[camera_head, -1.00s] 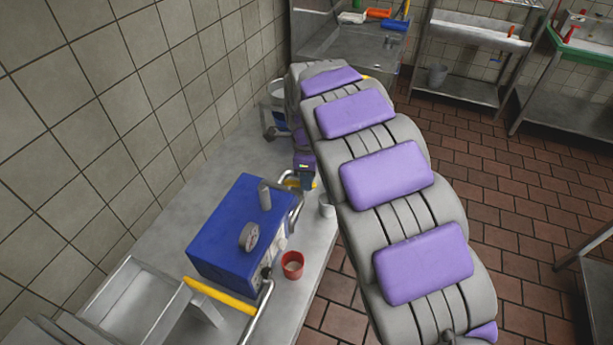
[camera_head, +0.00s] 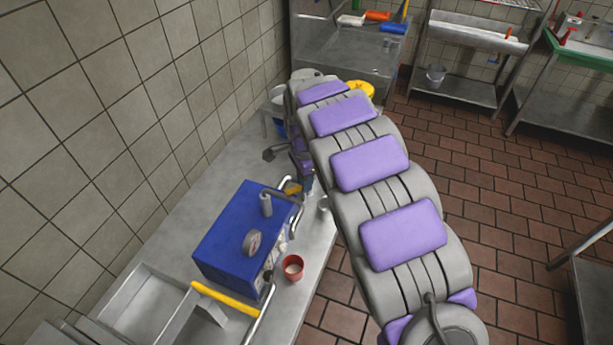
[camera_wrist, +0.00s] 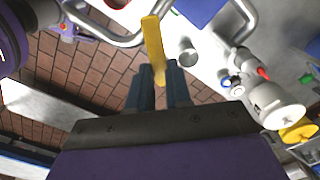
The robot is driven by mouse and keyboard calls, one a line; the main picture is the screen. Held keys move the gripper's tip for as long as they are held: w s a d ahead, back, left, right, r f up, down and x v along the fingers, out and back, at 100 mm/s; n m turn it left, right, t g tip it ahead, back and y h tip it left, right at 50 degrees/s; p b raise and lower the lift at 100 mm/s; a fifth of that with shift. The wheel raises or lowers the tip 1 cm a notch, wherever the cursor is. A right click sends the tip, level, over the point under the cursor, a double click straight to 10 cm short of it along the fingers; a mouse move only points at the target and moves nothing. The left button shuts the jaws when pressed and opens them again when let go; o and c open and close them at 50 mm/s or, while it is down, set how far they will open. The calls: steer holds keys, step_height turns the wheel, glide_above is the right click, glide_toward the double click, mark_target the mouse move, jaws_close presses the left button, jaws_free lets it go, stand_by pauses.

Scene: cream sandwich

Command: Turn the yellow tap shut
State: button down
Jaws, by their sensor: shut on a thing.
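The yellow tap lever (camera_wrist: 154,45) stands between the dark fingers of my gripper (camera_wrist: 160,78) in the wrist view, and the fingers are shut on it. A metal pipe runs beside the lever. My arm hides much of that spot, and the fingers are hard to make out there.
A red cup (camera_head: 292,267) and a small grey cup (camera_head: 324,204) stand on the steel counter (camera_head: 175,235) by the machine. A yellow bar (camera_head: 225,300) lies at a steel tray (camera_head: 140,305). Tiled wall is on the left; brick floor is on the right.

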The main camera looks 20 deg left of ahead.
steer(key=shift+w+a+f+n+p, duration=0.1)
steer(key=shift+w+a+n+p, duration=0.15)
steer(key=shift+a+n+p, duration=0.8)
steer(key=shift+w+r+n+p, duration=0.1)
steer(key=shift+w+n+p, duration=0.15)
steer(key=shift+n, duration=1.65)
steer(key=shift+w+a+f+n+p, duration=0.15)
steer(key=shift+a+n+p, duration=0.5)
steer(key=shift+n, duration=0.8)
steer(key=shift+d, duration=0.1)
steer(key=c, duration=1)
jaws_free()
steer(key=shift+a, duration=0.2)
steer(key=shift+c, duration=0.2)
steer(key=shift+w+d, duration=0.1)
step_height(320, 180, up, 17)
steer(key=p, duration=0.1)
steer(key=shift+r+p, duration=0.2)
steer(key=shift+p, duration=0.15)
